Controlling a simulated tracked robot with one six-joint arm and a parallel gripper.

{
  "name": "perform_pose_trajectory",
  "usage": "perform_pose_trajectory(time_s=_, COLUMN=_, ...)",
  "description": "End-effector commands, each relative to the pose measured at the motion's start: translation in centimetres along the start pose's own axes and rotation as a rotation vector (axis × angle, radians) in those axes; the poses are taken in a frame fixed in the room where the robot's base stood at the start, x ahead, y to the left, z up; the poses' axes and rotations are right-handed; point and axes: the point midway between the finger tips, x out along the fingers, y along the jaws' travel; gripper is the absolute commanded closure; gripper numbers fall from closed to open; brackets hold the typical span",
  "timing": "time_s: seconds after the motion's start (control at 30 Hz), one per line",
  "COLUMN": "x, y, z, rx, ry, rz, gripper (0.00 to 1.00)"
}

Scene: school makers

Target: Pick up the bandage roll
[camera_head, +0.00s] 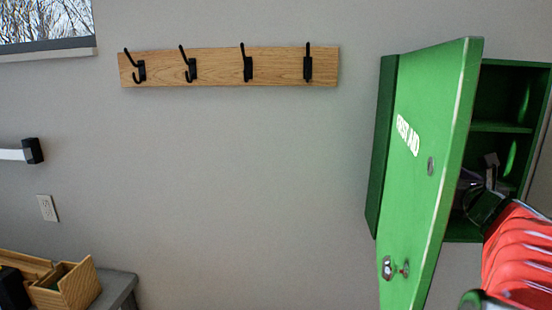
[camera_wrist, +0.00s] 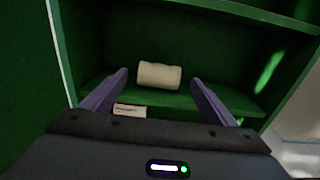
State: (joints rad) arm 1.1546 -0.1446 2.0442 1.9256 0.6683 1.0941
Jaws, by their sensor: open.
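The bandage roll (camera_wrist: 159,75) is a cream-coloured cylinder lying on its side on a green cabinet shelf in the wrist view. My gripper (camera_wrist: 160,82) is open, with one purple finger to each side of the roll in the picture. The fingers are nearer the camera than the roll, and I cannot see contact. In the head view my gripper (camera_head: 478,172) is inside the green first aid cabinet (camera_head: 500,127), partly hidden by the open door (camera_head: 420,180). The roll cannot be made out in that view.
An upper shelf (camera_wrist: 250,12) and the cabinet's side walls enclose the space. A hook rail (camera_head: 228,67) and wooden boxes (camera_head: 65,285) are off to the left.

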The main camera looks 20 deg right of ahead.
Motion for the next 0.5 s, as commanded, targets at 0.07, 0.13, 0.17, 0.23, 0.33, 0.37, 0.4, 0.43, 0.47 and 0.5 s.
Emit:
perform_pose_trajectory(time_s=0.07, x=0.69, y=0.03, z=-0.05, rx=0.001, ry=0.001, rz=0.000, gripper=0.20)
perform_pose_trajectory(time_s=0.13, x=0.94, y=-0.01, z=-0.06, rx=0.001, ry=0.001, rz=-0.001, gripper=0.20)
perform_pose_trajectory(time_s=0.17, x=0.98, y=-0.02, z=-0.05, rx=0.001, ry=0.001, rz=-0.001, gripper=0.20)
perform_pose_trajectory(time_s=0.23, x=0.99, y=-0.04, z=-0.03, rx=0.000, ry=0.001, rz=-0.002, gripper=0.20)
perform_pose_trajectory(time_s=0.33, x=0.96, y=-0.06, z=-0.02, rx=0.000, ry=0.001, rz=-0.002, gripper=0.20)
perform_pose_trajectory(time_s=0.37, x=0.96, y=-0.06, z=-0.02, rx=0.000, ry=0.000, rz=-0.002, gripper=0.20)
perform_pose_trajectory(time_s=0.4, x=0.95, y=-0.07, z=-0.02, rx=0.000, ry=0.000, rz=-0.002, gripper=0.20)
perform_pose_trajectory(time_s=0.43, x=0.97, y=-0.07, z=-0.02, rx=0.000, ry=0.000, rz=-0.002, gripper=0.20)
perform_pose_trajectory(time_s=0.47, x=1.02, y=-0.06, z=-0.01, rx=0.000, ry=0.000, rz=-0.002, gripper=0.20)
perform_pose_trajectory(time_s=0.5, x=1.14, y=-0.06, z=0.00, rx=0.000, ry=0.000, rz=-0.002, gripper=0.20)
